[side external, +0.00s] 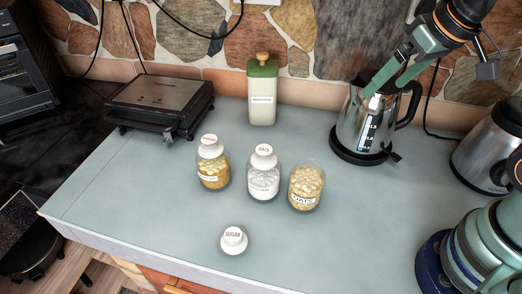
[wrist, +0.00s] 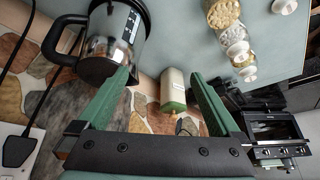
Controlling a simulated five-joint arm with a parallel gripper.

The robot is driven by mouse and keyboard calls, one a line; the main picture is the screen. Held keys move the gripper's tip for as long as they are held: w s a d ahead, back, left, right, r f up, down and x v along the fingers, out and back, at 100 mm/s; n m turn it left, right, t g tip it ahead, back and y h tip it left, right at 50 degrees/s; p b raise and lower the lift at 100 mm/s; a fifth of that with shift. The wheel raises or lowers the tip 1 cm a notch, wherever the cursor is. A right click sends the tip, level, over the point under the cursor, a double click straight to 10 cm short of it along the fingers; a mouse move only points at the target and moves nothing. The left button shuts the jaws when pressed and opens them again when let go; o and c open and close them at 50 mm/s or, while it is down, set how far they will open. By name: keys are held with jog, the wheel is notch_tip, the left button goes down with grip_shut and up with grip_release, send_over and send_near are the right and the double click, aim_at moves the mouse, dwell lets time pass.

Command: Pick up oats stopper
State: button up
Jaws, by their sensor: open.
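The oats stopper (side external: 263,151), a white knob labelled OATS, sits in the middle jar (side external: 263,183), which holds white contents. In the wrist view the stopper (wrist: 238,49) is small, at the upper right. The jar labelled OATS (side external: 304,190) stands just right of it with no stopper. My gripper (side external: 385,87) is open and empty at the upper right, over or in front of the kettle and well away from the stopper. Both fingers of my gripper (wrist: 162,76) are spread in the wrist view.
A stoppered jar (side external: 213,173) stands left of the middle jar. A loose SUGAR stopper (side external: 233,240) lies in front. A green-topped bottle (side external: 262,98) stands behind, a flat appliance (side external: 155,98) back left, and a kettle (side external: 352,125) at right.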

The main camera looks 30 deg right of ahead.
jog(key=w+a+r+m+g, duration=0.1)
jog(key=w+a+m+g, duration=0.2)
jog(key=w+a+m, duration=0.55)
jog(key=m+g, duration=0.2)
jog(key=m, duration=0.2)
send_over(264, 149)
notch_tip(264, 149, down, 4)
notch_tip(264, 149, down, 12)
jog(key=shift+r, duration=0.1)
jog(key=c, duration=1.2)
